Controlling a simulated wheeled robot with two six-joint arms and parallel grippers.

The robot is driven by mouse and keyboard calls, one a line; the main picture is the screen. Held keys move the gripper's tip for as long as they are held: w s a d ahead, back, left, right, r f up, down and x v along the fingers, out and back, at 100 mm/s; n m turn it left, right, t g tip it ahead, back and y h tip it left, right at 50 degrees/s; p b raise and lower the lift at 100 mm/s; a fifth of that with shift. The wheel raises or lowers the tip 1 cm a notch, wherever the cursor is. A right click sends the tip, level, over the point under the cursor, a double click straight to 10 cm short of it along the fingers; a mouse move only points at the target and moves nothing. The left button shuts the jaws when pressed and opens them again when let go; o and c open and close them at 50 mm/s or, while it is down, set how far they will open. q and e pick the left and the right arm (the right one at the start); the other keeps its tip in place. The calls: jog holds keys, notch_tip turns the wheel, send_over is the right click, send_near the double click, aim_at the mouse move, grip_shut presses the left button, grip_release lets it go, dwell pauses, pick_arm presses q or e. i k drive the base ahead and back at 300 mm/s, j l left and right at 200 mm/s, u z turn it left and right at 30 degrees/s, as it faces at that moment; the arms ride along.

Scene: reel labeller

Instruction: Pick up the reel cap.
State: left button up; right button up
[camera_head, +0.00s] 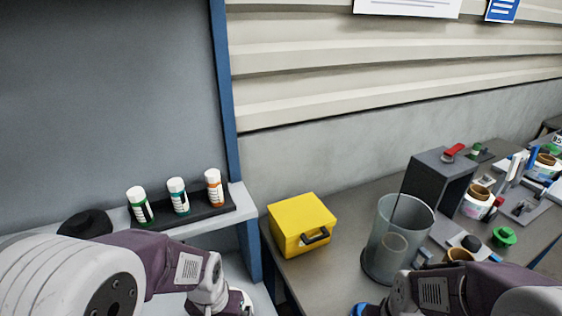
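No part is clearly marked as the reel cap. A small green knobbed piece (503,237) lies on the bench at the right, and it could be the cap. A red piece (454,149) lies on top of a dark box (437,180), and a small green piece (475,150) sits behind it. My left arm comes in from the lower left and my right arm from the lower right. Both wrists run to the bottom edge, and the fingers of both grippers are outside the picture. My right arm hides part of the bench front.
A yellow case (302,224) and a clear bin (385,262) stand on the bench (345,205). Labelled reels (477,204) and fixtures crowd the right side. Three capped bottles stand in a black rack (198,216) on the left shelf, beside a dark round object (85,223).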

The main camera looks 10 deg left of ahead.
aim_at(85, 226)
jog(key=u, duration=1.9)
